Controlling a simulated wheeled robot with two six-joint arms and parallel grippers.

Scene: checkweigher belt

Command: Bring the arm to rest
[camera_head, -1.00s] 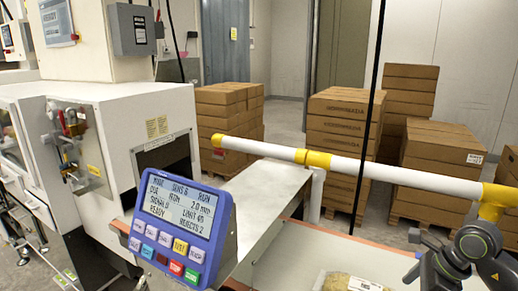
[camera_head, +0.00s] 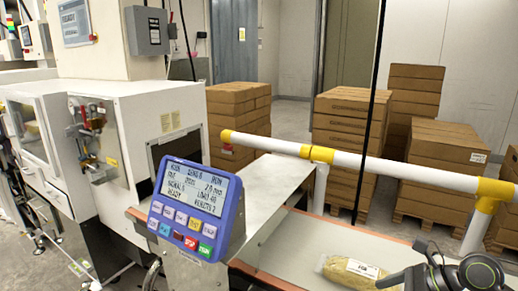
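My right gripper (camera_head: 428,246) shows at the lower right edge, with part of my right arm behind it. Its dark fingers sit just above and right of a clear bag of yellowish product (camera_head: 343,270) with a white label. I cannot tell whether the fingers are open or shut, nor whether they touch the bag. The bag lies on the pale belt (camera_head: 290,246). My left gripper is not in view.
A blue control panel (camera_head: 196,205) with a screen and coloured buttons stands in front of the white machine (camera_head: 120,130). A white and yellow guard rail (camera_head: 365,162) runs behind the belt. Stacked cartons (camera_head: 340,120) stand beyond it.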

